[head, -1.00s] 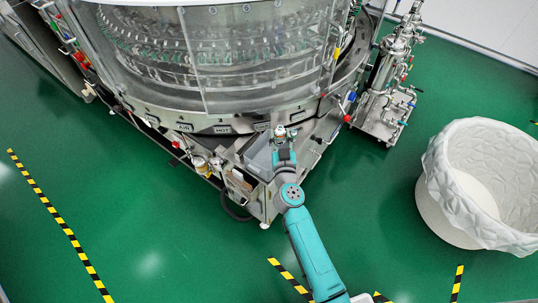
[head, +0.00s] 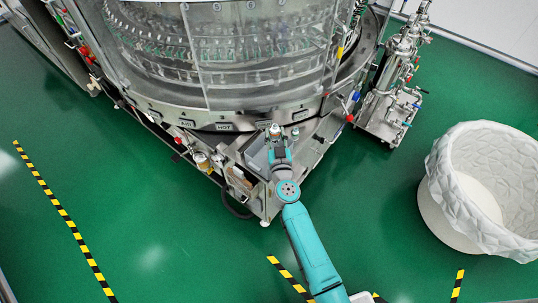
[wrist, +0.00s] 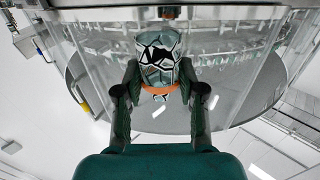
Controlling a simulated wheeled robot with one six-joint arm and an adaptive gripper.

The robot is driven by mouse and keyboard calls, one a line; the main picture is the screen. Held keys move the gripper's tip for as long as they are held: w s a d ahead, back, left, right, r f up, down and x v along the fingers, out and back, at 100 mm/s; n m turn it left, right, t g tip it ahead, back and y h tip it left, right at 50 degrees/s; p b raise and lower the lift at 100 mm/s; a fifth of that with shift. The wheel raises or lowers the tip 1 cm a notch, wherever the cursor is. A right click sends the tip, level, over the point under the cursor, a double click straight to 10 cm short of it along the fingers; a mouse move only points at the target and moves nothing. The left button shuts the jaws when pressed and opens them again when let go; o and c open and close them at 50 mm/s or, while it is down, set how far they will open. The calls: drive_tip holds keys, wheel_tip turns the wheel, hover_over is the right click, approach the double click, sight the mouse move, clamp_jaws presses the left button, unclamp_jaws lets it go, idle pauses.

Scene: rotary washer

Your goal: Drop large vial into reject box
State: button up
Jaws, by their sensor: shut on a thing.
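My gripper (wrist: 160,82) is shut on a clear glass vial (wrist: 160,48) with an orange band near its lower end in the wrist view. The vial stands between the two dark fingers. In the head view the vial (head: 275,130) shows as a small pale shape at the tip of my gripper (head: 277,141), over the front corner of the washer. A white round bin with a crumpled liner (head: 435,195), likely the reject box, stands on the floor at the right, well apart from my gripper. Part of its inside shows; its far bottom is hidden.
The washer (head: 225,113), with its clear round housing and metal base, fills the upper middle. A steel pipe unit (head: 385,110) stands between it and the bin. Green floor (head: 370,225) is open between my arm and the bin. Yellow-black tape (head: 65,215) marks the floor.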

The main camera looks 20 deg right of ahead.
drive_tip(key=shift+f, duration=0.7)
drive_tip(key=o, duration=1.1)
drive_tip(key=shift+c, duration=0.2)
drive_tip(key=shift+s, duration=0.1)
drive_tip(key=s+a, duration=0.2)
drive_tip(key=s, duration=0.9)
drive_tip(key=shift+s, duration=0.35)
